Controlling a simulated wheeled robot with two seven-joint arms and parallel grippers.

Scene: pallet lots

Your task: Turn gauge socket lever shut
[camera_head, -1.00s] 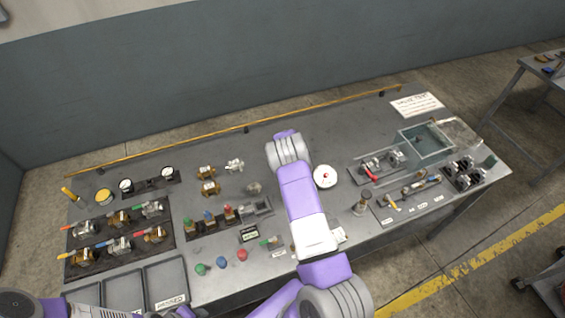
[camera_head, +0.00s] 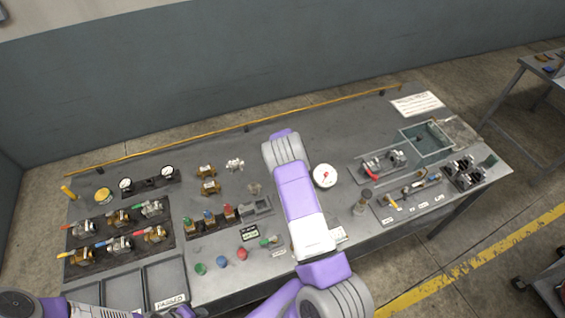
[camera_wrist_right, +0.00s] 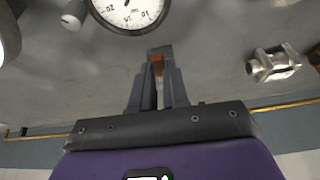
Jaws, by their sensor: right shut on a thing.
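My right gripper (camera_wrist_right: 157,82) is shut on a small orange-red piece (camera_wrist_right: 158,65), which looks like the lever. A grey block shows at its fingertips; the lever's angle is mostly hidden by the fingers. A round white dial gauge (camera_wrist_right: 128,8) with a dark rim is just beyond them in the wrist view. In the head view a white dial gauge (camera_head: 325,175) stands right of my right arm, which hides the gripper and lever. My left arm lies along the bottom left edge; its gripper is barely in view at the bottom edge (camera_head: 182,312).
A steel fitting (camera_wrist_right: 273,65) lies apart from my fingers, and a grey round knob (camera_wrist_right: 72,16) stands beside the gauge. Several valves with coloured levers sit on a dark rack (camera_head: 180,232) at left. A teal bin (camera_head: 449,151) is at right. A yellow rail (camera_head: 215,133) runs along the back.

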